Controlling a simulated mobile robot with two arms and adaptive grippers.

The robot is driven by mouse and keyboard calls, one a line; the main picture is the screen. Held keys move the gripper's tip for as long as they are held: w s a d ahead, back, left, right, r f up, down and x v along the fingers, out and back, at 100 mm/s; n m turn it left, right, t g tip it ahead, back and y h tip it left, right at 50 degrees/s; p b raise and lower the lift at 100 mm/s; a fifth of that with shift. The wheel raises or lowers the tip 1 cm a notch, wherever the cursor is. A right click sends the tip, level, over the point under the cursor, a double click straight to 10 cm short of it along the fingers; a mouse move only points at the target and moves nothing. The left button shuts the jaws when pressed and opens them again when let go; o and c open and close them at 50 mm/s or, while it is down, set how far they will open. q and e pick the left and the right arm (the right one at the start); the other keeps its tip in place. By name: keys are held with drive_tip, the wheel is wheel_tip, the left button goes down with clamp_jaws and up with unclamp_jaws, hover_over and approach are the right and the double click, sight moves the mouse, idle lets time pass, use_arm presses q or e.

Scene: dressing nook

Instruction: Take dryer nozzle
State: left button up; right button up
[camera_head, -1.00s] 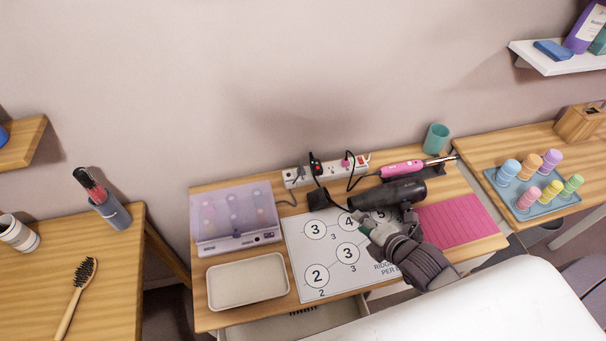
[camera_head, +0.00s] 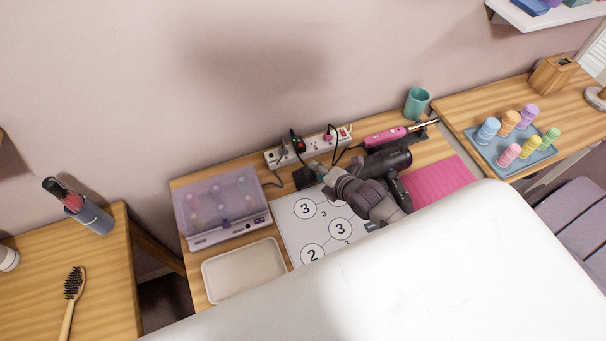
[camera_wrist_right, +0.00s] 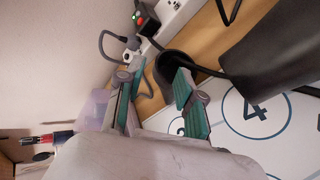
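The dryer nozzle (camera_head: 302,179) is a small black piece on the table in front of the power strip, left of the hair dryer (camera_head: 390,160). In the right wrist view the nozzle (camera_wrist_right: 170,66) shows as a dark rounded shape just beyond the fingertips, partly hidden by one finger. My right gripper (camera_head: 318,171) reaches in from the right at the nozzle. In the wrist view the green-padded fingers (camera_wrist_right: 158,88) are apart with nothing held between them. I cannot tell whether a finger touches the nozzle. My left gripper is out of view.
A white power strip (camera_head: 310,147) with plugs and cables lies behind the nozzle. A numbered mat (camera_head: 297,228) lies in front, with a pink mat (camera_head: 440,180) to the right. A clear purple-lidded case (camera_head: 222,208) and a pale tray (camera_head: 244,270) stand left.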

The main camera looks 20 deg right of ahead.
sight(304, 177)
drive_tip(key=x, duration=0.4)
drive_tip(key=shift+w+a+p, duration=0.15)
drive_tip(key=shift+w+p, duration=0.15)
drive_tip(key=shift+p, duration=0.1)
drive_tip(key=shift+s+r, duration=0.1)
drive_tip(key=shift+s, duration=0.05)
drive_tip(key=shift+c, duration=1)
clamp_jaws()
